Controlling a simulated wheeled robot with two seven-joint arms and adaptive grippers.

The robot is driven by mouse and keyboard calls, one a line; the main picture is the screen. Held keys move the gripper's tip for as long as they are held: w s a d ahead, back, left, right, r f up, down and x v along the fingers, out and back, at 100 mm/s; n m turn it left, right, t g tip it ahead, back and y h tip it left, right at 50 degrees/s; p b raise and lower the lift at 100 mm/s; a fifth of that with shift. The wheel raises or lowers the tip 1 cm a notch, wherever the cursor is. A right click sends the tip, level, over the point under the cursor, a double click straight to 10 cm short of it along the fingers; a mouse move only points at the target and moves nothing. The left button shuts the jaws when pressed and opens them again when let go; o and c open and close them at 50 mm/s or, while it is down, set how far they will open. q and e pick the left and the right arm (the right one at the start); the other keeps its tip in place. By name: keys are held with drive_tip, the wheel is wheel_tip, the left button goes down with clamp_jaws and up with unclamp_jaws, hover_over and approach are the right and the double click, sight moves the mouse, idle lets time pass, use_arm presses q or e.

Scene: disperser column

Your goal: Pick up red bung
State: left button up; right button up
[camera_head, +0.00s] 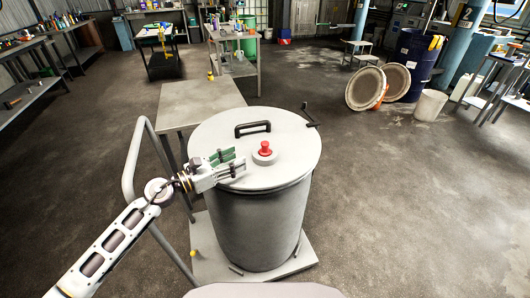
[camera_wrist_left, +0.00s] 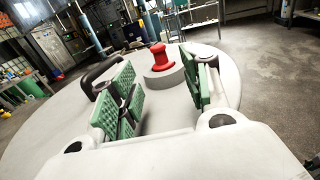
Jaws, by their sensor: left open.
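The red bung (camera_head: 265,148) stands upright in a raised pale collar on the lid (camera_head: 215,128) of a large grey drum. In the left wrist view the red bung (camera_wrist_left: 158,56) shows ahead of my fingers, close to the line between them. My left gripper (camera_head: 235,163) is just left of the bung, low over the lid, with its green-padded fingers pointing at it. In the left wrist view my left gripper (camera_wrist_left: 163,95) is open, with nothing between its pads. My right gripper is in neither view.
A black handle (camera_head: 252,128) stands on the lid behind the bung. The grey drum (camera_head: 255,225) rests on a trolley (camera_head: 210,262) with a rail at left. A grey table (camera_head: 200,100) stands behind it. Floor at right is clear; round lids (camera_head: 365,88) and a blue barrel (camera_head: 415,62) stand farther back.

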use_arm(q)
approach(265, 143)
drive_tip(key=x, duration=0.2)
drive_tip(key=shift+w+d+f+p, duration=0.1)
drive_tip(key=shift+d+f+p, duration=0.15)
drive_tip(key=shift+d+p, duration=0.15)
drive_tip(key=shift+w+d, duration=0.4)
drive_tip(key=shift+d, duration=0.15)
drive_tip(key=shift+w+d, duration=0.25)
drive_tip(key=shift+d, duration=0.1)
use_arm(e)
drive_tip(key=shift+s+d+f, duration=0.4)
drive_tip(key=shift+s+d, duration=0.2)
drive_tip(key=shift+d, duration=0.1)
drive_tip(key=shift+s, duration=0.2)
use_arm(q)
drive_tip(key=shift+w+d, duration=0.25)
drive_tip(key=shift+d, duration=0.05)
drive_tip(key=shift+x, duration=2)
drive_tip(key=shift+w, duration=0.25)
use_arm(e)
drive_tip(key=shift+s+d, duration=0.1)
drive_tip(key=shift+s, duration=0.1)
